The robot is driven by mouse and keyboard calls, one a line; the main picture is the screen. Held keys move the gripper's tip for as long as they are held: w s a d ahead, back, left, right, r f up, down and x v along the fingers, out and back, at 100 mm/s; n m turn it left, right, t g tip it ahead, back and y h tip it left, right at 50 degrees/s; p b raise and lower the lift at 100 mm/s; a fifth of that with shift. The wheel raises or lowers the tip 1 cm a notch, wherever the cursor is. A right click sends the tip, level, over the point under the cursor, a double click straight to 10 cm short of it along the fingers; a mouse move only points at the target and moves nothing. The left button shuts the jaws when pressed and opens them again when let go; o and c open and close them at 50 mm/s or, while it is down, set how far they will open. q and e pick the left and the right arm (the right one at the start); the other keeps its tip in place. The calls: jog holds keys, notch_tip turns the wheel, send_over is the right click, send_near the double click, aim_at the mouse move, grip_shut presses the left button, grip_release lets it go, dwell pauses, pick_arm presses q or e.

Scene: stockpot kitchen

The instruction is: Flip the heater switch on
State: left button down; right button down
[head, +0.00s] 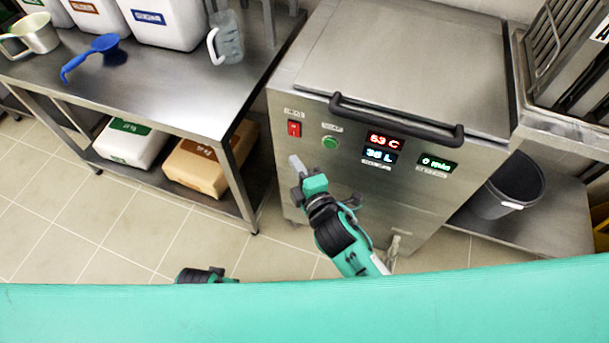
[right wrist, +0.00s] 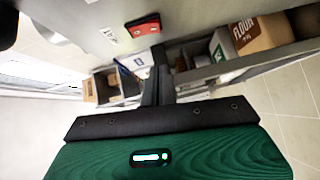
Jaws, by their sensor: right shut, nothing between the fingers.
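The red heater switch (head: 294,128) is a small rocker at the left of the steel heater unit's front panel (head: 360,205), under a small label too blurred to read. I cannot tell its rocker position. It also shows in the right wrist view (right wrist: 143,25), near the top. My right gripper (head: 296,164) is shut and empty, its fingertips just below the switch in the head view and apart from it in the picture. The shut fingers also show in the right wrist view (right wrist: 158,75).
A green button (head: 330,142) and lit displays (head: 383,141) reading 63 C and 38 L sit right of the switch. A black handle bar (head: 395,120) juts out above them. A steel table (head: 150,85) stands at left, a grey bin (head: 508,188) at right.

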aim_at(292, 134)
pick_arm(q)
jog(key=shift+f, duration=0.2)
pick_arm(e)
jog(key=shift+w+f, duration=0.2)
jog(key=shift+w, duration=1.55)
jog(key=shift+w+f, duration=0.2)
jog(key=shift+w, duration=1.5)
jog(key=shift+d, duration=0.1)
jog(key=shift+f, duration=0.1)
jog(key=shift+w+f+b, duration=0.1)
jog(key=shift+w+b, duration=0.05)
jog(key=shift+b, duration=0.25)
pick_arm(q)
jog(key=shift+w+r, duration=0.25)
jog(key=shift+r, duration=0.85)
pick_arm(e)
jog(key=shift+t, duration=0.3)
